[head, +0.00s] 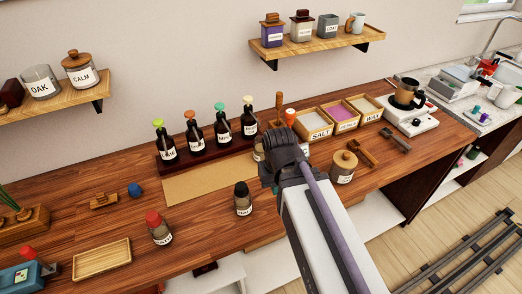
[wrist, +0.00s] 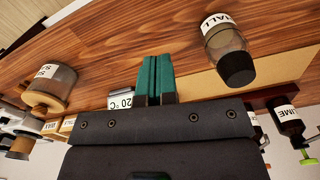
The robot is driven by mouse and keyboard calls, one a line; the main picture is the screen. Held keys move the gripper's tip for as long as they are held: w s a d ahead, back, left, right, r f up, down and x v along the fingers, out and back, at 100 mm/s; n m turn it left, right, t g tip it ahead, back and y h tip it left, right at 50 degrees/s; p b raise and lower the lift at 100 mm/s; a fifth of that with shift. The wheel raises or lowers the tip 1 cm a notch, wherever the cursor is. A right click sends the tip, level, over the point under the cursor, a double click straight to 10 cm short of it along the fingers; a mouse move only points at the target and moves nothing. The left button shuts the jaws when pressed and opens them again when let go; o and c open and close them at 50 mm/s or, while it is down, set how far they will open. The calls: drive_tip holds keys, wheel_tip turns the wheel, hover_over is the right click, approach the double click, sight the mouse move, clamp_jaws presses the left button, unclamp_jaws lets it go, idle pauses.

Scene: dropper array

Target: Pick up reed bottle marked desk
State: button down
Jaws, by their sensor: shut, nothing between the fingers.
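No label that I can read says desk. A small bottle with a red cap (head: 160,229) stands on the counter at front left in the head view; its label is too small to read. A similar bottle with a black cap (head: 243,199) stands further right; the wrist view shows this black-capped bottle (wrist: 228,55) with a label that seems to read HALL. Another small bottle (head: 259,150) is partly hidden behind my arm. My gripper (wrist: 155,62) is shut and empty above the counter, its green fingers together, apart from the black-capped bottle. In the head view my arm mostly hides the fingers.
Several dropper bottles stand in a dark rack (head: 205,160) at the back, behind a tan mat (head: 205,184). A cork-lidded jar (head: 344,168) and labelled boxes (head: 343,114) are right of my arm. A wooden tray (head: 101,258) lies at front left.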

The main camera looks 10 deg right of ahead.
drive_tip(key=c, duration=1.8)
unclamp_jaws()
drive_tip(key=o, duration=1.6)
